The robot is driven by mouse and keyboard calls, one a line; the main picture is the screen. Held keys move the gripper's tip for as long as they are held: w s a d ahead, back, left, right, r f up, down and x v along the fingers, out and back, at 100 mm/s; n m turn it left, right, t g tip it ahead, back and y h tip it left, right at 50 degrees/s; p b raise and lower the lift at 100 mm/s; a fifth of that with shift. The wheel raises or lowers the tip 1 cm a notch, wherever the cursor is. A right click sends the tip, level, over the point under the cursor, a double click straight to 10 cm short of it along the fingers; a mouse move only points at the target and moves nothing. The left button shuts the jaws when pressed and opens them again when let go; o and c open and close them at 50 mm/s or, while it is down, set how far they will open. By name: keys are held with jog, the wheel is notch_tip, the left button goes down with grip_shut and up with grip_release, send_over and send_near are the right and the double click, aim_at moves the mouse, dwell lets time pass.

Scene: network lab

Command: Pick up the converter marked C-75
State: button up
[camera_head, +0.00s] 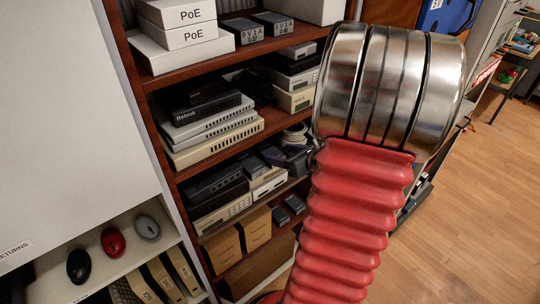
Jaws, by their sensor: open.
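I can read no C-75 mark in the head view, so I cannot tell which item is that converter. Small dark boxes (281,215) sit on a lower shelf beside brown cartons, their marks too small to read. Two dark boxes (243,31) on the upper shelf carry white print that looks like 9V1A. My arm, with red bellows and a metal joint, fills the middle right and covers the right part of the shelves. I cannot make out my gripper; it seems hidden behind the arm.
The brown shelf unit (176,80) holds white PoE boxes (185,37), a Retrok box (198,103), stacked pale devices (212,133) and cartons (257,228). A white panel (70,110) and a shelf with computer mice (113,241) stand left. Wooden floor (470,220) is clear at right.

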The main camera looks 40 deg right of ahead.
aim_at(270, 151)
jog(key=shift+x, duration=2.6)
jog(key=shift+d, duration=0.1)
jog(key=shift+c, duration=0.3)
jog(key=c, duration=1)
jog(key=shift+o, duration=0.2)
jog(key=shift+r, duration=0.2)
jog(key=shift+s+r, duration=0.2)
jog(key=shift+r, duration=0.35)
notch_tip(270, 151, up, 6)
jog(key=shift+f, duration=0.2)
jog(key=s+a, duration=0.3)
jog(key=s, duration=1.6)
jog(key=shift+s, duration=0.2)
jog(key=shift+a, duration=0.1)
